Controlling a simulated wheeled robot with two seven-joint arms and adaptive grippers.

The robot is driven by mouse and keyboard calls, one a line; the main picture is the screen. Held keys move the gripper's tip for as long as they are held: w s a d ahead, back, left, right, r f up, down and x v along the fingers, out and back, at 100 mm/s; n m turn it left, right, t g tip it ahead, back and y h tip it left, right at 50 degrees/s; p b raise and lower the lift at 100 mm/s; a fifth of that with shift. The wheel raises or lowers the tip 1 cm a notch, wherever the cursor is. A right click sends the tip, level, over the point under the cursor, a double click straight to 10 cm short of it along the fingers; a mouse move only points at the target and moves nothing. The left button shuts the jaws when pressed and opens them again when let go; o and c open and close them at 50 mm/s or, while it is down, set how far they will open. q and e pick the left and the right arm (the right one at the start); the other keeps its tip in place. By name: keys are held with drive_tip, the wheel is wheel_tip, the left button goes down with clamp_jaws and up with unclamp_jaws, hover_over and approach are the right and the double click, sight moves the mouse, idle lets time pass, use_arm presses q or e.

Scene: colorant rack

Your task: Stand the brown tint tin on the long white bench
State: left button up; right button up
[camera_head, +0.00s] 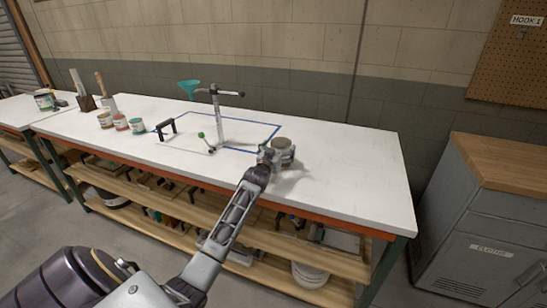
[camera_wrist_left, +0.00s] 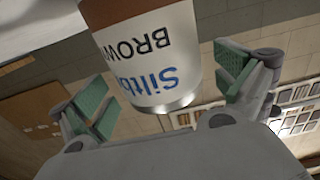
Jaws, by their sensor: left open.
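The brown tint tin (camera_head: 283,146) stands upright on the long white bench (camera_head: 345,165), toward its right half. In the left wrist view, which is turned upside down, the tin (camera_wrist_left: 148,55) shows a white label with a brown band, blue lettering and the letters "BROW". My left gripper (camera_head: 268,155) is at the near side of the tin. In the left wrist view my left gripper (camera_wrist_left: 165,88) has its green-padded fingers spread apart, with the tin between or just beyond them. Gaps show on both sides of the tin. My right gripper is not in view.
A dispenser stand (camera_head: 218,115) with a crossbar rises inside a blue taped outline left of the tin. A black handle-shaped bracket (camera_head: 166,129), several small tins (camera_head: 121,122) and a teal funnel (camera_head: 189,87) are farther left. The bench's right end is clear.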

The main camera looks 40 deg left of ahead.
use_arm(q)
drive_tip(key=shift+v, duration=5.45)
drive_tip(key=shift+s+p, duration=0.3)
drive_tip(key=shift+s, duration=0.15)
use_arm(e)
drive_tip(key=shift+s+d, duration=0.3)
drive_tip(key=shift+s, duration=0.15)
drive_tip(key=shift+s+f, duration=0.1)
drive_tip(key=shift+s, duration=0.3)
